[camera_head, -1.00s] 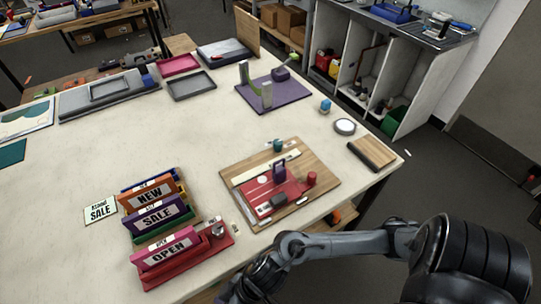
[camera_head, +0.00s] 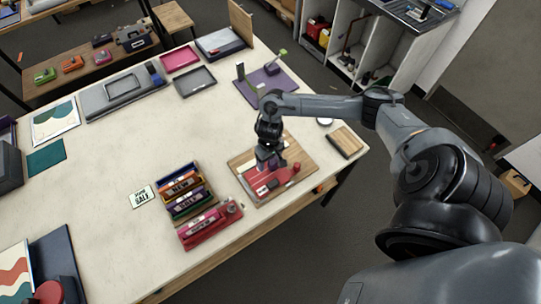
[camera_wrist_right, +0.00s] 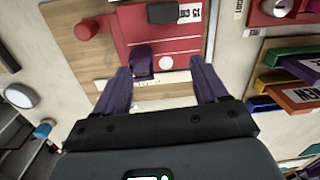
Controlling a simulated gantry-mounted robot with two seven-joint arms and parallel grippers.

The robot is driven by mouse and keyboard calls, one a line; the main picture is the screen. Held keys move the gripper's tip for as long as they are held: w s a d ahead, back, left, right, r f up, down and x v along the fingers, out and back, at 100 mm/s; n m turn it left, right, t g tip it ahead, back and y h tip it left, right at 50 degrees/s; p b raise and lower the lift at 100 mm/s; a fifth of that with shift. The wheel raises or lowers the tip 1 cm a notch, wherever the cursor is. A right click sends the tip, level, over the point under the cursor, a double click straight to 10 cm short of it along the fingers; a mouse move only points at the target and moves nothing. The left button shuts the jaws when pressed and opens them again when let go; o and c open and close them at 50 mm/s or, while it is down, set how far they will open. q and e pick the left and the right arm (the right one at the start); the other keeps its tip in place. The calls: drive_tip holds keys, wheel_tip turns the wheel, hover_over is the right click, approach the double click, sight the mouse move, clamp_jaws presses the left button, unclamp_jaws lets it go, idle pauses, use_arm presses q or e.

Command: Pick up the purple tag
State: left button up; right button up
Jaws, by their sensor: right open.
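A purple upright piece (camera_wrist_right: 141,60) stands on the red plate (camera_wrist_right: 183,38) of the wooden board; it may be the purple tag. My right gripper (camera_wrist_right: 160,68) is open above the board. In the right wrist view the purple piece lies between its fingertips, closer to the left finger; contact cannot be told. In the head view the right gripper (camera_head: 266,165) hides this piece. Another purple item, a sign reading SALE (camera_head: 192,202), stands in the rack left of the board. My left gripper is not in view.
A wooden block (camera_head: 346,142) lies to the right near the table edge. A purple plate with upright parts (camera_head: 281,91) lies behind. The table's left middle is clear.

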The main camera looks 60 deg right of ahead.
drive_tip(key=shift+m+h, duration=0.4)
drive_tip(key=shift+h, duration=0.1)
drive_tip(key=d, duration=0.1)
drive_tip(key=d+r, duration=0.1)
drive_tip(key=d, duration=0.1)
drive_tip(key=shift+w+d+r+p, duration=0.2)
drive_tip(key=shift+d+r+p, duration=0.1)
drive_tip(key=shift+r+p, duration=0.1)
hover_over(273, 162)
wheel_tip(273, 162, down, 4)
drive_tip(key=shift+d+f, duration=0.1)
drive_tip(key=shift+d, duration=0.05)
drive_tip(key=shift+w+a+f, duration=0.1)
drive_tip(key=shift+a+f, duration=0.05)
drive_tip(key=shift+f, duration=1.2)
drive_tip(key=shift+w+a+f, duration=0.1)
drive_tip(key=shift+f, duration=1.2)
drive_tip(key=shift+s+d+f, duration=0.1)
drive_tip(key=shift+f, duration=0.35)
drive_tip(key=shift+c, duration=0.4)
drive_tip(key=c, duration=1)
